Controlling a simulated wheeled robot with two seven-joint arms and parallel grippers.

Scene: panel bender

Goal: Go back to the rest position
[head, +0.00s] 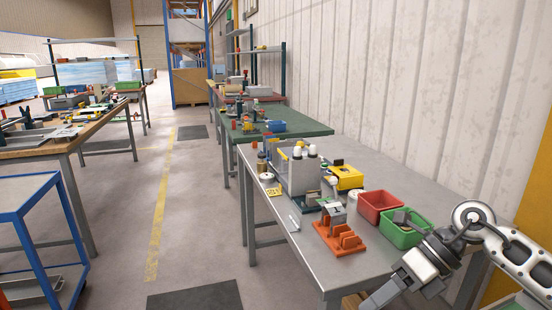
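My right arm comes in from the right edge, and my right gripper (376,299) hangs low at the front right corner of the near grey table (375,268). Its fingertips are dark and small near the bottom edge of the view, so I cannot tell whether it is open or shut. I see nothing clearly held in it. My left arm and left gripper are not in view.
On the near table are an orange rack (338,237), a red bin (380,204), a green bin (402,232), a yellow box (346,177) and a grey holder with white-capped bottles (299,173). A blue cart (32,235) stands left.

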